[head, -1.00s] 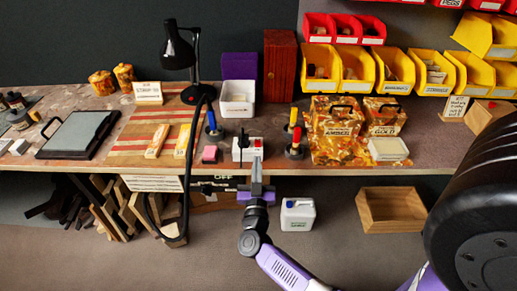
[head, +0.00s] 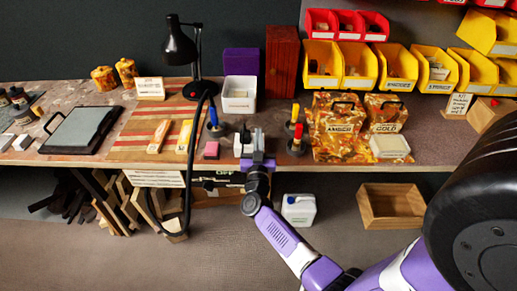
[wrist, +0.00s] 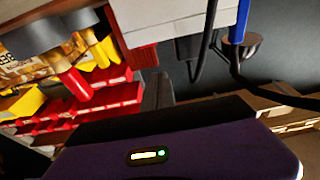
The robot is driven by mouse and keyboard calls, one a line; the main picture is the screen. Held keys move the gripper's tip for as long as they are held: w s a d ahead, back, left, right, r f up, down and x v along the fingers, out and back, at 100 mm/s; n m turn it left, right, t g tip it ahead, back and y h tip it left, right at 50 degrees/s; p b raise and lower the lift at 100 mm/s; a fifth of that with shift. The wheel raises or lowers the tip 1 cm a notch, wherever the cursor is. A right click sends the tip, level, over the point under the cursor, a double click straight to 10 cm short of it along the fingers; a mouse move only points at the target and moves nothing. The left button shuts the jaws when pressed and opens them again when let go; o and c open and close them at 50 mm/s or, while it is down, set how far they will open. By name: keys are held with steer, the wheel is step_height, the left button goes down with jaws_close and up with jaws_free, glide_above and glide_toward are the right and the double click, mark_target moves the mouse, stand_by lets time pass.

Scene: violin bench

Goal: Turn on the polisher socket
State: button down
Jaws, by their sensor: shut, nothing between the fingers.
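A white socket block (head: 238,147) stands near the bench's front edge in the head view, largely hidden behind my gripper. My gripper (head: 258,135) is shut and empty, its tips at the block's right part. A white block, apparently the same one, also shows large at the top of the wrist view (wrist: 180,22), with dark plug-like pieces (wrist: 189,48) and a red piece beside it. My gripper's dark fingertips (wrist: 162,88) are close to it there; I cannot tell whether they touch. The switch state cannot be read. An OFF label (head: 224,170) shows partly on the bench front.
Blue-handled (head: 213,115) and red-and-yellow-handled (head: 296,135) tools stand on either side of the block. A pink block (head: 211,150) lies to its left. A lamp (head: 180,45), white bin (head: 239,95) and amber tins (head: 337,125) stand around. A black cable hangs over the front edge.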

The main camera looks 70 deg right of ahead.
steer(key=shift+d+f+b, duration=0.1)
steer(key=shift+f+b, duration=0.45)
steer(key=shift+f, duration=1.4)
